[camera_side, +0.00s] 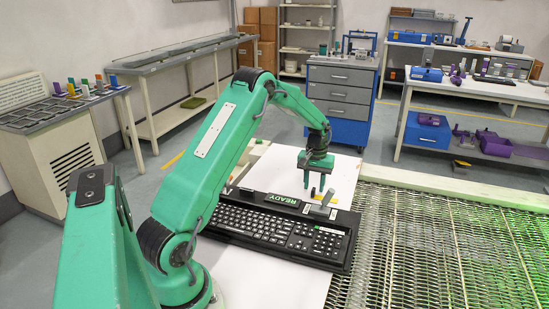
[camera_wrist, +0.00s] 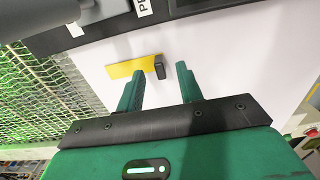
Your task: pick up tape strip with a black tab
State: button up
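A yellow tape strip (camera_wrist: 128,67) lies on the white surface in the wrist view. A black tab (camera_wrist: 160,67) stands at its right end. My gripper (camera_wrist: 159,74) is open and empty, its two green fingers apart, with the tab between and just beyond their tips in that picture. In the side view my gripper (camera_side: 314,183) points down just behind the keyboard. Whether the fingertips are level with the tab is unclear.
A black keyboard with a "READY" label (camera_side: 285,228) lies in front of my gripper; its edge (camera_wrist: 100,38) crosses the top of the wrist view. A grey upright piece (camera_side: 327,198) stands at its back edge. White table (camera_side: 343,172) is clear behind. Metal mesh (camera_side: 430,240) lies to the right.

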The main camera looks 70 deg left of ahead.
jog(key=shift+f, duration=0.85)
grip_shut()
